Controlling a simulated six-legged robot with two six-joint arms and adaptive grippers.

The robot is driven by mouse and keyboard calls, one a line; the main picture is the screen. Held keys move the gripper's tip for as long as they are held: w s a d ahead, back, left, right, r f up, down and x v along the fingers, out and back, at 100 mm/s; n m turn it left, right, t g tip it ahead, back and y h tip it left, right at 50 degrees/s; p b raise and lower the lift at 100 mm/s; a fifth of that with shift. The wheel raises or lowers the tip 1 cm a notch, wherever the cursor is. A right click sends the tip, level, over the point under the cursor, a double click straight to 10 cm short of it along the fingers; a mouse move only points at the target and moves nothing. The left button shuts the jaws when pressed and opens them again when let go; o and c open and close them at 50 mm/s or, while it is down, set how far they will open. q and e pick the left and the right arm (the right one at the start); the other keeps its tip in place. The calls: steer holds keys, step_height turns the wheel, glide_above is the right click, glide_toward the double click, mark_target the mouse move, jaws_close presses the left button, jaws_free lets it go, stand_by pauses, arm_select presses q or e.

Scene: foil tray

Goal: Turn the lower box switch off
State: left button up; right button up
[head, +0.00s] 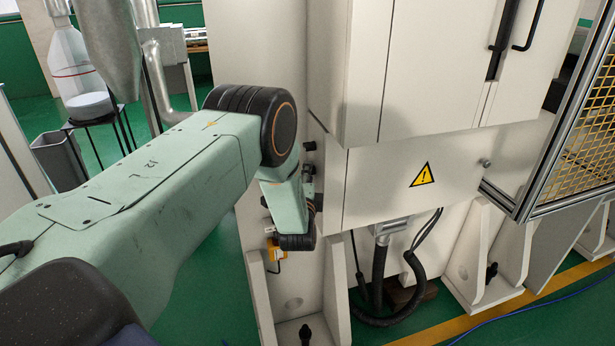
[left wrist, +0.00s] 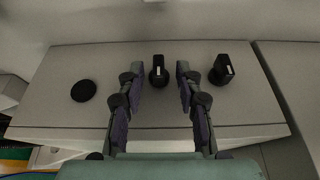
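The lower box (head: 380,190) is the pale section with a yellow warning sign, under the tall cabinet. Its side panel fills the middle of the left wrist view (left wrist: 60,118). On it are a black switch knob (left wrist: 158,76) with a white mark, a second black knob (left wrist: 222,72) at right, and a flat black disc (left wrist: 83,91) at left. My left gripper (left wrist: 156,74) is open, one finger on each side of the middle knob. Contact cannot be told. In the head view my left arm hides most of the panel; a black knob (head: 309,146) shows. My right gripper is out of view.
A mesh guard panel (head: 575,140) stands at the right. Black hoses (head: 380,270) hang below the box between white support brackets (head: 300,300). A stand with a clear vessel (head: 75,70) is at the back left. The green floor is open behind my arm.

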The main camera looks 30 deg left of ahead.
arm_select(q)
steer(key=shift+a+f, duration=0.1)
steer(key=shift+a, duration=0.15)
steer(key=c, duration=0.4)
steer(key=shift+d, duration=0.15)
jaws_close()
